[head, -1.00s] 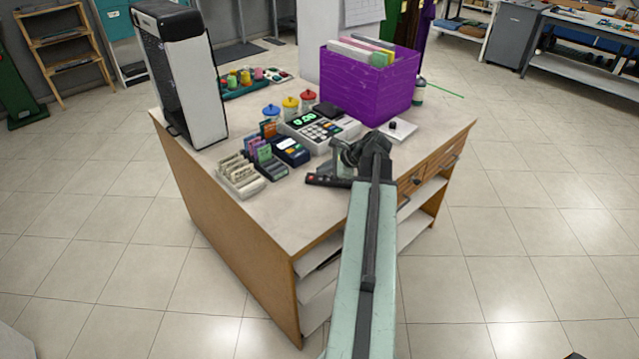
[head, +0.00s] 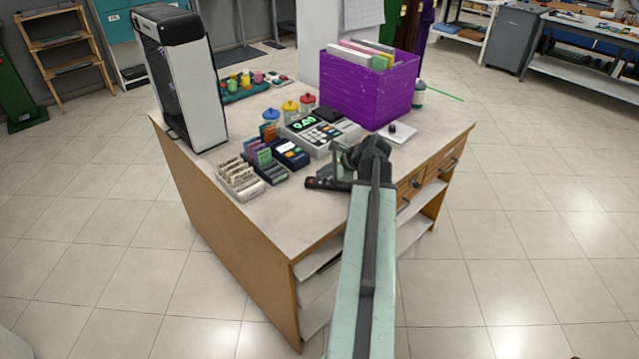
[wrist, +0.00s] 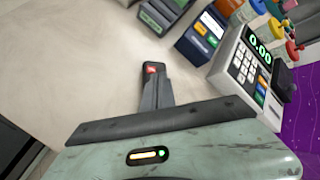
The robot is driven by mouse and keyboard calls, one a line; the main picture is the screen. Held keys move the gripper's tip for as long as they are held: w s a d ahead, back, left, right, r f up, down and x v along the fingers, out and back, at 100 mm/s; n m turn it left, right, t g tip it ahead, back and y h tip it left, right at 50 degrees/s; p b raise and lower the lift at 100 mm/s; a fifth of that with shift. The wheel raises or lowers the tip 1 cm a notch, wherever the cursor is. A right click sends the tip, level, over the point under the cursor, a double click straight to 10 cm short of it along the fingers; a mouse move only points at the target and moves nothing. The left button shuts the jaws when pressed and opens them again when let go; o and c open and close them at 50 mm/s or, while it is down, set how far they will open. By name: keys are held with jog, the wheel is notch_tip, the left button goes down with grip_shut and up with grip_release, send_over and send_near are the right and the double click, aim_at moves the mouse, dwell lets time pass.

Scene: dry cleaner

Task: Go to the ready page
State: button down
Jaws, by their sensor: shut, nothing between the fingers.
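A dark blue card terminal (head: 291,153) with a lit screen stands on the counter. It also shows in the wrist view (wrist: 203,38), its screen lit white and blue with an orange strip; the writing is too small to read. In the wrist view, my gripper (wrist: 153,72) is over bare counter. No page marked ready can be made out.
The wooden counter (head: 270,220) also holds a purple file box (head: 368,88), a tall white-and-black unit (head: 185,80), ticket racks (head: 240,180) and several lidded jars (head: 290,108). Bare counter lies in front of the racks. Tiled floor is open around the counter.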

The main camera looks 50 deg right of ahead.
jog(key=shift+f, duration=0.1)
dwell(0.7)
jog(key=shift+f+b, duration=0.3)
jog(key=shift+b, duration=0.1)
jog(key=shift+f+b, duration=0.35)
dwell(0.4)
dwell(0.3)
jog(key=shift+r+p, duration=0.8)
notch_tip(320, 180, up, 5)
jog(key=p, duration=0.5)
